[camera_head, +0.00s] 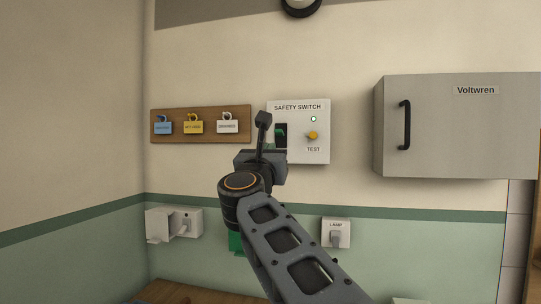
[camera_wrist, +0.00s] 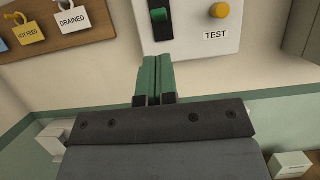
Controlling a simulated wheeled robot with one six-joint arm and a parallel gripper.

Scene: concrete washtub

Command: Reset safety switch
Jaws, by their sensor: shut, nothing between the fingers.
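The safety switch box (camera_head: 321,151) is a white panel on the wall, labelled SAFETY SWITCH. At its left is a black recess with a green rocker (camera_head: 280,133), also seen in the wrist view (camera_wrist: 158,15). At its right are a small pale round light (camera_head: 313,119) and a yellow TEST button (camera_head: 312,135), which also shows in the wrist view (camera_wrist: 220,10). My gripper (camera_wrist: 154,58) is shut and empty, its green fingers pressed together. In the wrist view its tips lie just below the rocker; I cannot tell if they touch the box.
A wooden board (camera_head: 172,133) with hooks and tags hangs left of the box. A grey Voltwren cabinet (camera_head: 440,135) sticks out at the right. Below are an open white socket cover (camera_head: 158,224) and a LAMP switch (camera_head: 336,233). The wall between the box and cabinet is clear.

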